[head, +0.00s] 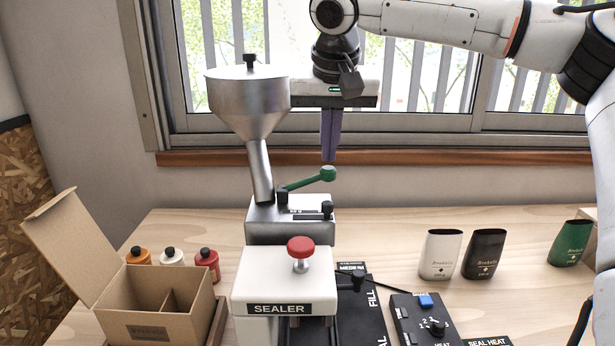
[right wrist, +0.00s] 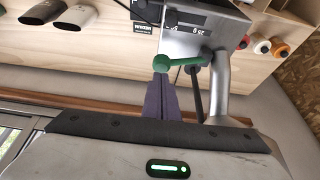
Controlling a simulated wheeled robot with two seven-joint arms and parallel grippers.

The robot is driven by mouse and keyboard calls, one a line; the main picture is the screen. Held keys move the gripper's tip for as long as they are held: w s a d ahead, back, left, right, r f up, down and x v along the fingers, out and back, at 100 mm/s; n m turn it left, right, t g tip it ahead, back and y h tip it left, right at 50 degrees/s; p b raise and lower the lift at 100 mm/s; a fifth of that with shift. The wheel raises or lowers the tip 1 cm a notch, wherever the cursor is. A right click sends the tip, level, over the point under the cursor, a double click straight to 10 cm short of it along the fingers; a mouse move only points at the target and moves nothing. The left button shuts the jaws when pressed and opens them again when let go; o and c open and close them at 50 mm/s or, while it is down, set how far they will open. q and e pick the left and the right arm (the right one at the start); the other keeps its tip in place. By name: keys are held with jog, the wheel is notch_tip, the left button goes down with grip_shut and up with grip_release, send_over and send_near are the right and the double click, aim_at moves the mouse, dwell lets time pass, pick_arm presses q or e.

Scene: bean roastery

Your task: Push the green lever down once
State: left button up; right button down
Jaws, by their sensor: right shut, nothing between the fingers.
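The green lever (head: 308,179) sticks out to the right from the metal filler (head: 291,214) under the steel hopper, and its round knob is raised. My right gripper (head: 328,158) is shut and empty, pointing down, with its purple fingertips just above the knob in the head view. In the right wrist view the lever (right wrist: 182,61) shows with its knob right by the tips of the shut fingers (right wrist: 161,76). I cannot tell whether they touch. My left gripper is in neither view.
The steel hopper (head: 248,97) rises left of the lever. The sealer (head: 280,281) with a red knob stands in front. An open cardboard box (head: 155,297) is at left. White (head: 440,255) and black (head: 484,254) bags stand at right, near a control box (head: 424,318). The window is behind.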

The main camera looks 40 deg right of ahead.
aim_at(328, 168)
jog(key=shift+f, duration=0.2)
dwell(0.4)
jog(key=shift+f+b, duration=0.85)
jog(key=shift+f, duration=1)
notch_tip(328, 168, up, 3)
jog(key=p, duration=0.2)
jog(key=shift+f+p, duration=0.15)
jog(key=shift+p, duration=0.25)
jog(key=shift+r, duration=1.75)
